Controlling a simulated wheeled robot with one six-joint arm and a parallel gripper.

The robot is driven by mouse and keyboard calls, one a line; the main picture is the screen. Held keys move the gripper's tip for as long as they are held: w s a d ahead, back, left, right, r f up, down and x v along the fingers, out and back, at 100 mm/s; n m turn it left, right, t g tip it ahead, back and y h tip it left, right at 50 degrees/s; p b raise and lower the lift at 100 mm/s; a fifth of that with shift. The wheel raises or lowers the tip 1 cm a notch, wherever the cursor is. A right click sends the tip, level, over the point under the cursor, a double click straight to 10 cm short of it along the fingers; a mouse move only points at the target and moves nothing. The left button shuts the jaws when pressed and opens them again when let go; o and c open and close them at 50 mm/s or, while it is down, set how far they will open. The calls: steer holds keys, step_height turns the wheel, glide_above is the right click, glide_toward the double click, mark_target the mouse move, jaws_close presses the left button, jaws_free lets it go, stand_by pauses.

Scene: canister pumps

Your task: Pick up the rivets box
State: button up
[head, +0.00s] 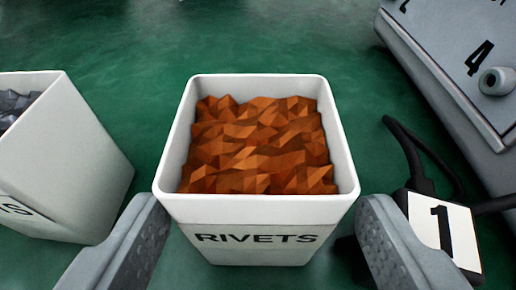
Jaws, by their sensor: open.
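The rivets box (257,209) is a white open-topped box in the middle of the head view. Its front carries the word RIVETS, and faceted copper-brown pieces (260,145) fill it. It stands upright on the green surface. My gripper (258,228) is open, with one grey finger at the box's lower left and the other at its lower right. The box's near end lies between the fingers in the picture. I cannot tell whether either finger touches it. The lower parts of the fingers are cut off by the picture's bottom edge.
A second white box (85,160) with dark grey pieces stands close on the left, partly out of view. On the right are a black item with a white label 1 (445,235) and a grey panel marked 4 (440,75). The green surface (150,40) behind is clear.

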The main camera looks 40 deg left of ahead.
steer(key=shift+x, duration=2.7)
steer(key=shift+s, duration=0.15)
steer(key=c, duration=0.9)
